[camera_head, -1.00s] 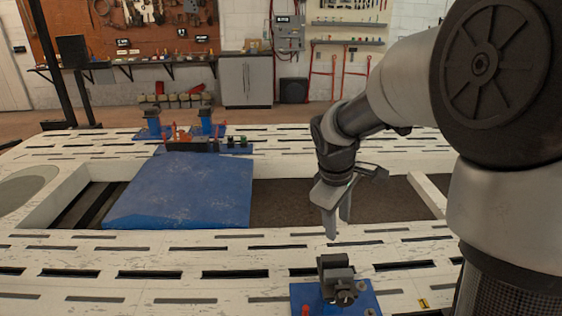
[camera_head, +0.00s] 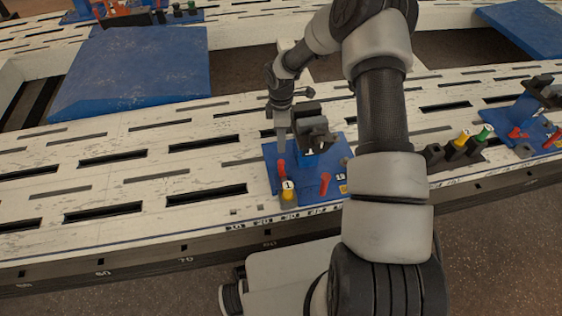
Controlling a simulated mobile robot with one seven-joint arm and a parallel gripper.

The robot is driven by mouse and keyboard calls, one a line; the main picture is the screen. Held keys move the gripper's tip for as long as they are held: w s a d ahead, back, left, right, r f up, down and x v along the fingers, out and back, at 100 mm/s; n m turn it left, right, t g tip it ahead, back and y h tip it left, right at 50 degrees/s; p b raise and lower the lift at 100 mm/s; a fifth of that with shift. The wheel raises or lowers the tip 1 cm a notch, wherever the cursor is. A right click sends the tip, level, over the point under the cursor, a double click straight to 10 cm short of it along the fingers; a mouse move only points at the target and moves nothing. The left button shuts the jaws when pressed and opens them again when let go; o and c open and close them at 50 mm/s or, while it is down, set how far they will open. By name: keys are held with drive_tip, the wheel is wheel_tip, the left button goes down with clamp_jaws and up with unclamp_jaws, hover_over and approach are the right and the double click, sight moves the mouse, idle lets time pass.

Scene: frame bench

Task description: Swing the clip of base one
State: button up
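The base marked 1, a blue plate (camera_head: 270,152), lies on the near beam of the white slotted frame. A dark block-like fixture (camera_head: 313,132) stands upright on its back part. Two red levers stand near its front, one at the left (camera_head: 281,169) and one at the right (camera_head: 325,183). A yellow knob (camera_head: 289,195) sits by the tag "1". I cannot tell which part is the clip. My gripper (camera_head: 283,145) points down over the plate's left side, beside the dark fixture. Its finger opening is not clear, and contact cannot be told.
My arm hides part of the plate's right side. Further right stand dark blocks (camera_head: 457,151) with yellow and green tops, and another blue base (camera_head: 524,115) with red parts. Blue panels (camera_head: 135,75) lie farther back. The beam left of the base is clear.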

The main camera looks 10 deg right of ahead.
sight(281, 162)
wheel_tip(281, 162, down, 11)
drive_tip(key=b, duration=0.2)
drive_tip(key=shift+f+b, duration=0.2)
drive_tip(key=shift+b, duration=0.15)
clamp_jaws()
